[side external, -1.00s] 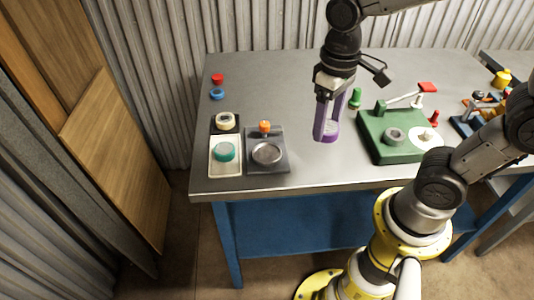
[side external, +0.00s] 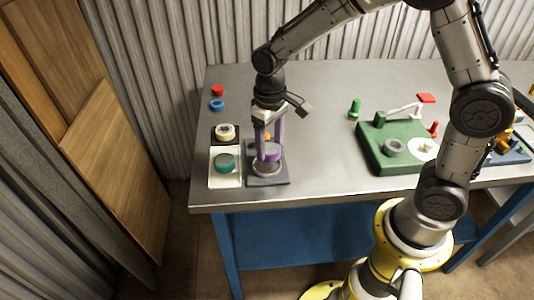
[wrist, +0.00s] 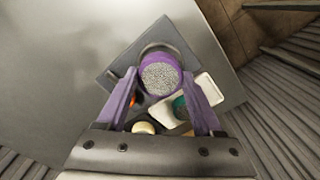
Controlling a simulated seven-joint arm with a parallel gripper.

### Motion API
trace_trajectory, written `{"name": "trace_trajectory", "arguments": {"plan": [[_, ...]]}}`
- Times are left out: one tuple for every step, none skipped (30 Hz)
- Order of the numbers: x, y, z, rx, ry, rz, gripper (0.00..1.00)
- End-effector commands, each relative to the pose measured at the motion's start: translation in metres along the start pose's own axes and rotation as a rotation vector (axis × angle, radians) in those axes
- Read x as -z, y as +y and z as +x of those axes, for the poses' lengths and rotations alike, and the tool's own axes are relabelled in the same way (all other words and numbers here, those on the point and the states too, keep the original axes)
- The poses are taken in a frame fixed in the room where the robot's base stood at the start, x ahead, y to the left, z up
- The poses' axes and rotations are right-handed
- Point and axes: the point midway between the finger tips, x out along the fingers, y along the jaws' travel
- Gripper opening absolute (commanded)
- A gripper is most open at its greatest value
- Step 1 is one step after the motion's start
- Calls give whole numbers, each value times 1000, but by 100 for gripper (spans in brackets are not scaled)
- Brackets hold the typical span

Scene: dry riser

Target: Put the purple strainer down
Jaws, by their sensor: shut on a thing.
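The purple strainer (side external: 272,155), a short cylinder with a grainy grey mesh face, also shows in the wrist view (wrist: 160,76). My gripper (side external: 267,150) is shut on it, with a long purple finger on either side. The strainer is at or just above the round metal dish (side external: 266,171) on the dark square plate (side external: 280,180). In the wrist view it covers much of the round seat, slightly off its middle. I cannot tell whether the strainer touches the dish.
An orange knob (wrist: 133,100) is close beside the left finger. A pale tray (side external: 225,180) with a teal lid (side external: 224,163) and a cream ring (side external: 225,131) stand just left. A green fixture (side external: 390,150) is further right. Bare table lies between.

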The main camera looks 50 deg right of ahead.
Motion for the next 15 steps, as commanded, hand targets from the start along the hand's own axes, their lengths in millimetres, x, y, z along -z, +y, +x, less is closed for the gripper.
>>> {"name": "trace_trajectory", "arguments": {"plan": [[2,0,4,0,-1,0,2],[4,-1,7,0,-2,0,2],[8,-1,11,0,-4,0,2],[8,-1,16,-1,-5,0,2],[8,-1,21,-1,-4,0,2],[7,-1,26,-1,-5,0,2],[7,-1,30,0,-4,0,2],[7,-1,33,0,-4,0,2],[7,-1,37,0,-2,0,2],[8,-1,38,0,-1,0,2],[8,-1,40,0,-1,0,2],[8,-1,40,0,0,0,2],[8,-1,40,0,0,0,2],[8,-1,40,0,0,0,2],[8,-1,40,0,0,0,2]]}}
